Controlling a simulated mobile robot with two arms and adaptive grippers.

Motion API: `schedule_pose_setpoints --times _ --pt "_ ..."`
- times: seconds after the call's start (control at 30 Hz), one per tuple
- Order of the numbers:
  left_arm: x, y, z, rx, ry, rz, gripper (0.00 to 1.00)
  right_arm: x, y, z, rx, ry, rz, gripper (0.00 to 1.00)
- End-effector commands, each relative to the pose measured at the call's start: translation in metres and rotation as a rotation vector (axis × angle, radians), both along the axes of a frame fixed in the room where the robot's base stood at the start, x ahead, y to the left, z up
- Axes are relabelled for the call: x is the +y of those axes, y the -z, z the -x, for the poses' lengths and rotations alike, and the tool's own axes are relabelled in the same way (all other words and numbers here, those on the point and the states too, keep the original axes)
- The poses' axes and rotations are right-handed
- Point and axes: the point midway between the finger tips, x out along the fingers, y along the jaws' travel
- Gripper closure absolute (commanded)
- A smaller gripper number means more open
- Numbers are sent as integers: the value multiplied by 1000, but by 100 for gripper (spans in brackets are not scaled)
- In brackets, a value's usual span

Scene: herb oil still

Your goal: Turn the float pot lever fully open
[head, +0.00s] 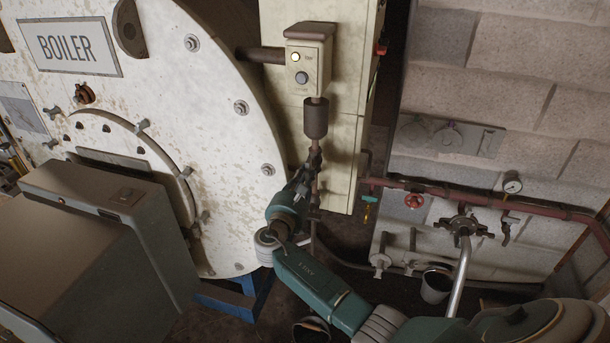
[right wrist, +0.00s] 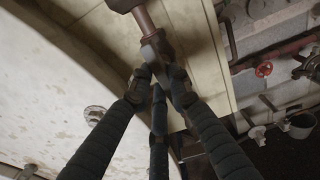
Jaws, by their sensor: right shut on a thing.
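The float pot (head: 316,118) is a dark cylinder hanging under the small control box beside the boiler. Its drain pipe runs down to a dark valve fitting, seen in the right wrist view (right wrist: 155,46). My right gripper (head: 309,170) is at this fitting, just below the pot. In the right wrist view, its dark fingers (right wrist: 160,76) close around the part at the fitting's lower end, which I take to be the float pot lever. The fingers mostly hide the lever, so its angle cannot be told. My left gripper is not in view.
The white boiler shell (head: 215,130) stands close on the left, and a cream cabinet (head: 345,120) is right behind the pipe. A bucket (head: 436,286) stands lower right.

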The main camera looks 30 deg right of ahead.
Motion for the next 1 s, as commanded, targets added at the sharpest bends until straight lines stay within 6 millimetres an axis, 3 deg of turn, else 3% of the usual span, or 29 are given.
schedule_pose_setpoints --times 0.3,0.33,0.4,0.43,0.77,1.0 --pt "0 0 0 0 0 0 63 0 2 1 8 0 6 100" --pt "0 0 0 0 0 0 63 0 2 1 8 0 6 78" --pt "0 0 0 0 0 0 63 0 2 1 8 0 6 64" --pt "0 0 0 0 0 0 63 0 2 1 7 0 5 63" --pt "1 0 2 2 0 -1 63 2 1 2 4 -1 3 63" --pt "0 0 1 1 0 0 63 31 2 26 5 -3 0 63"
